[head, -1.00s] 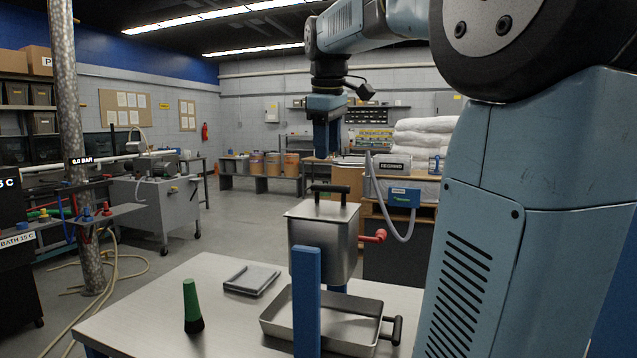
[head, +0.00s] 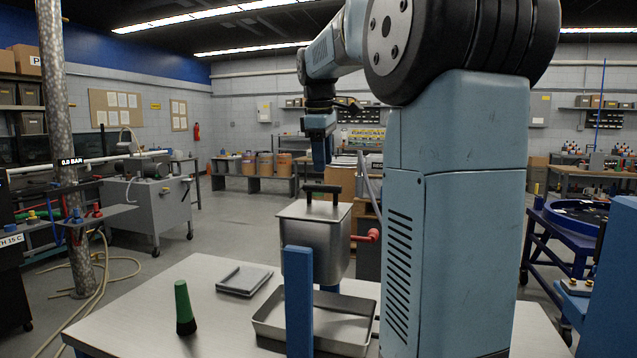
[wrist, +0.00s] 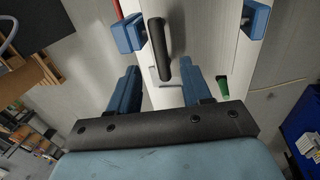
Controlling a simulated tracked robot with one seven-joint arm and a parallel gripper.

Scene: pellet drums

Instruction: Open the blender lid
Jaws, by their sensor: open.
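The blender is a steel box (head: 315,255) on the table, held between blue posts. Its flat lid (head: 300,209) is closed and carries a black bar handle (head: 322,190). A red side knob (head: 366,236) sticks out at its right. My gripper (head: 319,168) points down just above the handle in the head view. In the wrist view my gripper (wrist: 160,67) is open and empty, its two blue fingers apart. The black handle (wrist: 158,45) shows ahead of the gap between them, over the pale lid. I see no contact.
A steel tray (head: 262,330) sits under the blender, behind a blue post (head: 298,300). A green-handled brush (head: 184,308) stands at the left of the table (head: 140,315). A flat grey pan (head: 244,280) lies behind it. Open table lies between brush and tray.

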